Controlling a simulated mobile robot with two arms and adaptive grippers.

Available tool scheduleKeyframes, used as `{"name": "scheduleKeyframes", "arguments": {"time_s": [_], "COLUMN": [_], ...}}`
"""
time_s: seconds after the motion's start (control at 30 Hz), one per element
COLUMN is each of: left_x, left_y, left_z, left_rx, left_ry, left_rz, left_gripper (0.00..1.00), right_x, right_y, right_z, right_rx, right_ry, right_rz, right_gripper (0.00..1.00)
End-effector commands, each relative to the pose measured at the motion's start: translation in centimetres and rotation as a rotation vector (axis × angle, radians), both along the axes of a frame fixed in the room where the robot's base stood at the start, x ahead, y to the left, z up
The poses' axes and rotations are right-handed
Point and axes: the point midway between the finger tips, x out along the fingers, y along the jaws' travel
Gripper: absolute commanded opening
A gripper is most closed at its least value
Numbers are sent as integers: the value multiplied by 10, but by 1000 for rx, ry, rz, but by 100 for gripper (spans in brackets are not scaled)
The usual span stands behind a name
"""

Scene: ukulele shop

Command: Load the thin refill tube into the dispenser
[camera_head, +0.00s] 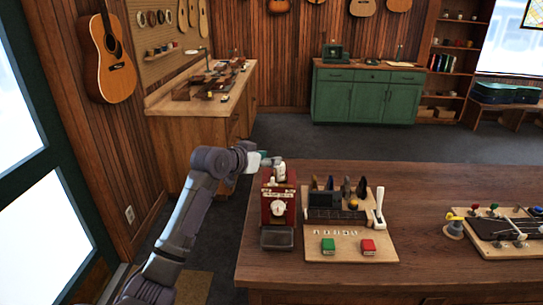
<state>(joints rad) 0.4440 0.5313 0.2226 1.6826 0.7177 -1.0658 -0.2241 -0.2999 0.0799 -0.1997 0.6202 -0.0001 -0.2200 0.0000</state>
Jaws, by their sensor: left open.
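The red dispenser (268,212) stands upright at the left end of the near wooden table, with a pale round dial on its front. A small whitish upright piece (280,173) shows at its top; I cannot tell whether it is the thin refill tube. My left gripper (268,159) is open, at the upper left of the dispenser top, close to the whitish piece. I cannot tell whether they touch. The fingertips are small and partly hidden. My right gripper is not in view.
A dark tray (277,238) sits at the dispenser's foot. To its right, a wooden board (322,250) carries a dark rack (335,208), a green block (328,245), a red block (368,246) and a white lever (379,210). The table between this board and the right-hand board (495,250) is clear.

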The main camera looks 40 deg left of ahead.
Motion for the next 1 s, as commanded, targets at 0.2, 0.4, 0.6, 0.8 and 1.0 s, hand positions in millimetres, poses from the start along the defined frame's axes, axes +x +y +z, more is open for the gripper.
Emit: {"name": "scheduleKeyframes", "arguments": {"time_s": [0.2, 0.4, 0.6, 0.8, 1.0], "left_x": [-17, -31, -46, -61, -71], "left_y": [2, 3, 4, 5, 5], "left_z": [8, 14, 20, 26, 30], "left_rx": [0, 1, 1, 1, 1], "left_ry": [1, 0, 1, 1, 1], "left_rz": [1, 1, 0, 1, 0], "left_gripper": [46, 46, 46, 46, 46], "right_x": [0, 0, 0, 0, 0], "right_y": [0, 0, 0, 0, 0], "right_z": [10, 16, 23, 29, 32], "right_rx": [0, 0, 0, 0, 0], "right_ry": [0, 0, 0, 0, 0], "right_rz": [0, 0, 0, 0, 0], "right_gripper": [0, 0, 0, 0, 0]}}
